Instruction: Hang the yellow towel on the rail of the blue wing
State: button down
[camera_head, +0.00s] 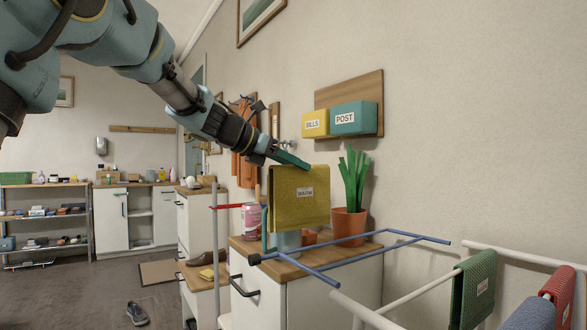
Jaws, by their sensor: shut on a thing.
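The yellow towel (298,205) with a small white label hangs folded from my gripper (290,158), which is shut on its top edge. The blue wing (405,236) is a frame of thin blue rods at the lower middle right. The towel hangs above and behind the left part of this wing as seen here. A gap seems to separate its lower edge from the blue rods, but the depth is hard to judge. The towel hides part of the counter behind it.
A white rack (512,255) at lower right carries a green towel (473,290), a red towel (558,292) and a blue one. A red rod (228,207) is left of the towel.

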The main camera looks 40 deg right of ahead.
jog(key=shift+s+b, duration=1.45)
jog(key=shift+s, duration=2.75)
jog(key=shift+a+f+b, duration=0.15)
jog(key=shift+f+b, duration=2.85)
jog(key=shift+f, duration=0.9)
jog(key=shift+a+f+b, duration=0.1)
jog(key=shift+f+b, duration=2.9)
jog(key=shift+f, duration=0.9)
jog(key=shift+c, duration=1.8)
grip_release()
jog(key=shift+a, duration=0.1)
